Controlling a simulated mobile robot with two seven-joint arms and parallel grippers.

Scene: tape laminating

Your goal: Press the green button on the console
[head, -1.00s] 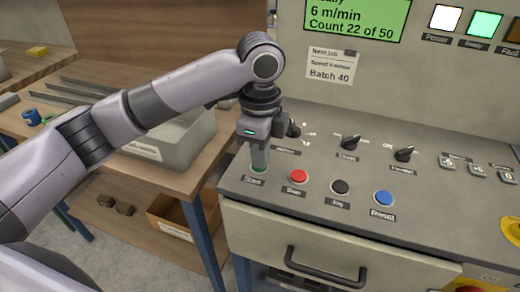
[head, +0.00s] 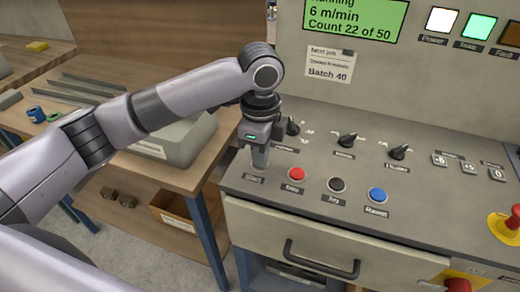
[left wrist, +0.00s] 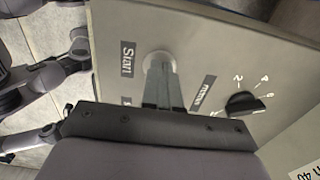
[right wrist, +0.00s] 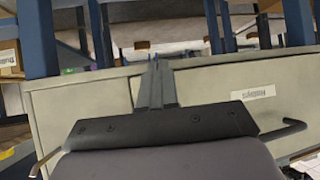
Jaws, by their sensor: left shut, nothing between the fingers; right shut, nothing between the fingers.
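The console panel (head: 300,205) slopes in front of me. My left gripper (head: 259,166) is shut and empty, pointing down at the button spot above the "Start" label (head: 252,178). Its fingertips cover the green button, and no green shows around them. In the left wrist view, the fingertips (left wrist: 160,64) lie over a pale round ring (left wrist: 158,56) beside the "Start" label. I cannot tell whether they touch the button. My right gripper (right wrist: 157,72) is shut and empty in front of the cabinet's drawer front, out of the head view.
Red (head: 296,174), black (head: 337,184) and blue (head: 377,195) buttons sit to the right of the fingertips. Dark knobs (head: 347,140) stand behind. The display (head: 355,18) reads "Running". A red emergency knob (head: 512,222) is far right.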

